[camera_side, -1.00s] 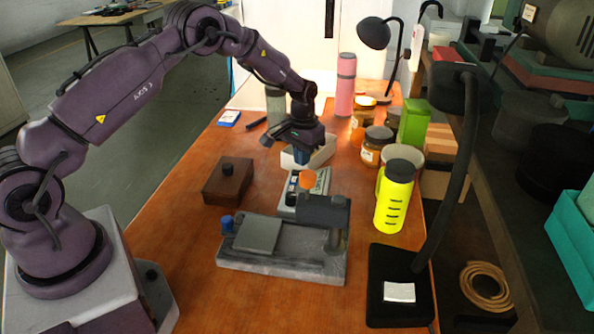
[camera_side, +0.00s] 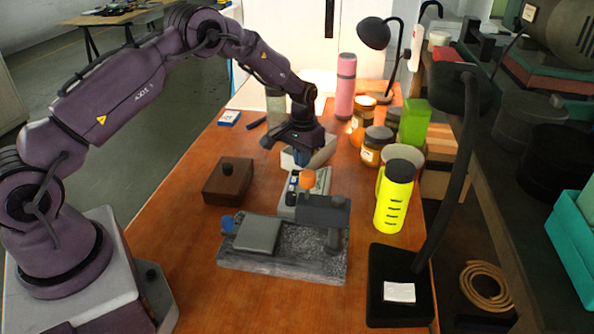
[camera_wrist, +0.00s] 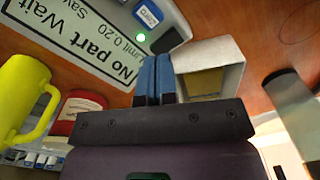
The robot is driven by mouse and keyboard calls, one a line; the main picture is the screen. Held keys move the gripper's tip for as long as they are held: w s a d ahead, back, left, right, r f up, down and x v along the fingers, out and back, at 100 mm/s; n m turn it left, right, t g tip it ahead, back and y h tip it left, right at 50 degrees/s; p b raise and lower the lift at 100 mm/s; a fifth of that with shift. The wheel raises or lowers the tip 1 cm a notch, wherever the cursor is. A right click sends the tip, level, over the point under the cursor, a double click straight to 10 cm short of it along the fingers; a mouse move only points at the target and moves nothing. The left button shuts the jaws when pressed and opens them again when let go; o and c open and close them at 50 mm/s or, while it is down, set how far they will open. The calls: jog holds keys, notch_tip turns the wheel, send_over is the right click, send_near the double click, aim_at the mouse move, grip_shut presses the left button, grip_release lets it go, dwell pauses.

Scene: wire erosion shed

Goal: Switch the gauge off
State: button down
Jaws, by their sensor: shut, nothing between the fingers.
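The gauge (camera_side: 306,187) is a pale box on the wooden table, between a white box and the stone-based stand, partly hidden behind the stand's arm. In the wrist view its display (camera_wrist: 75,35) reads "No part Wait", with a limit of 0.20. Beside the display are a blue labelled key (camera_wrist: 148,14), a lit green lamp (camera_wrist: 141,37) and a dark switch or button (camera_wrist: 166,41). My gripper (camera_side: 302,157) points down above the gauge's far end, blue fingertips together and empty. In the wrist view the fingertips (camera_wrist: 153,75) appear just beside the dark switch; contact cannot be told.
The white open box (camera_wrist: 212,68) is close beside my fingers. A brown block (camera_side: 228,181) is left, a yellow bottle (camera_side: 394,196) and jars (camera_side: 376,146) right. Table between block and gauge is clear.

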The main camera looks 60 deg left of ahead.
jog(key=shift+f, duration=1.05)
dwell(0.4)
jog(key=shift+r, duration=3.55)
jog(key=shift+s+f, duration=0.3)
jog(key=shift+s, duration=0.05)
jog(key=s, duration=0.1)
jog(key=s+d+g, duration=0.1)
jog(key=s, duration=0.1)
jog(key=shift+s+r, duration=0.1)
jog(key=shift+r, duration=0.1)
jog(key=s+d+r+m+t, duration=0.1)
jog(key=s+d+r+t, duration=0.2)
jog(key=s+r, duration=0.9)
jog(key=s+d+r+m+t, duration=0.2)
jog(key=s+d+r+t, duration=0.1)
jog(key=s+d+r, duration=0.6)
jog(key=s+r, duration=0.3)
jog(key=s, duration=0.3)
jog(key=shift+r+t, duration=0.15)
jog(key=shift+t, duration=0.15)
